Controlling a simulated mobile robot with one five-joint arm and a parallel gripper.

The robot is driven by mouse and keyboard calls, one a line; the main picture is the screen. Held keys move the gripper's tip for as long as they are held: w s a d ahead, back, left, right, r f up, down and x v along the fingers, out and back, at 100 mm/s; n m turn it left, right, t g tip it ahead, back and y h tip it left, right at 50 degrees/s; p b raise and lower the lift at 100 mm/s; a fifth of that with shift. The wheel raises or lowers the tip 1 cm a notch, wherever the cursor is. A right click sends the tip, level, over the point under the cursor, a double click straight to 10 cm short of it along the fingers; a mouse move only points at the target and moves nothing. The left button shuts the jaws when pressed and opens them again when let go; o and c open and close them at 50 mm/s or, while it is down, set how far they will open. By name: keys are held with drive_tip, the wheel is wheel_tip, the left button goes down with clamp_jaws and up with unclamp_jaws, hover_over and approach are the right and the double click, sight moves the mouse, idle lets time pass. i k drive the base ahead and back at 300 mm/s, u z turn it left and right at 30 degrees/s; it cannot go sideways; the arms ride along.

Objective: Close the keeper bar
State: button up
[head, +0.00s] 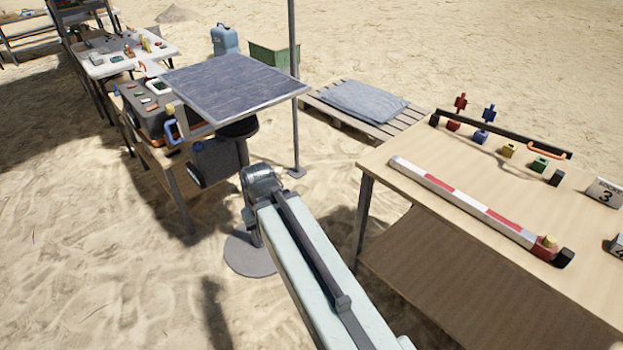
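A long dark bar with an orange handle (548,151), which looks like the keeper bar (505,133), is at the back of the wooden table on the right. Its left end meets a black post (435,118). Its right end lies behind and apart from the right black post (556,178). My pale green arm reaches up from the bottom centre, left of this table. I cannot make out gripper fingers.
A red-and-white striped bar (465,203) lies along the right table's (445,170) near edge. A solar panel (235,88) stands beyond my arm, beside a thin pole (293,60). A pallet (330,108) with a grey sack lies behind. Sand is open at lower left.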

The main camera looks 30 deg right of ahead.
sight(562, 154)
drive_tip(key=k, duration=1.15)
drive_tip(key=z, duration=0.55)
drive_tip(key=i, duration=1.7)
drive_tip(key=u, duration=0.35)
